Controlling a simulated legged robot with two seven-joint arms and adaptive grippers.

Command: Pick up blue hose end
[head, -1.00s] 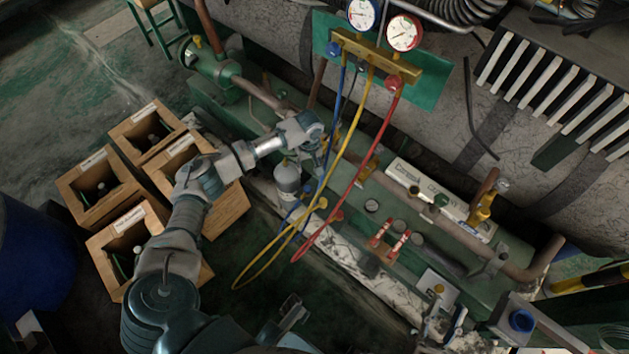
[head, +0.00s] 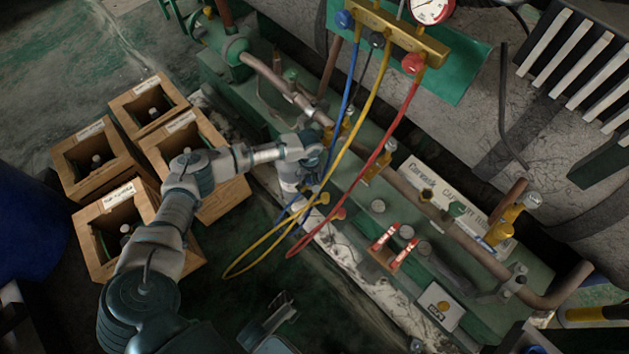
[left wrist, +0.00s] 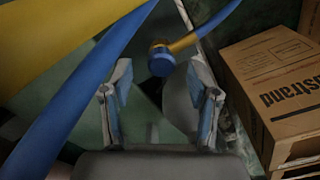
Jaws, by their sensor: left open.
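The blue hose (head: 352,85) hangs from the gauge manifold beside the yellow hose (head: 371,100) and the red hose (head: 395,125). Its end (left wrist: 162,60), a blue cap with a brass fitting, shows in the left wrist view. It lies just ahead of the fingertips and between them sideways, with no clear contact. My left gripper (left wrist: 160,90) is open and empty. In the head view the left gripper (head: 316,168) is partly hidden at the hoses, above a grey cylinder (head: 291,188); I cannot make out the hose end there. What looks like my right gripper (head: 280,304) is dark at the bottom.
The brass manifold (head: 405,32) hangs on a green plate above green machinery. Several wooden boxes (head: 88,160) stand at the left, beside a blue drum (head: 28,225). Pipes and valves run along the machine.

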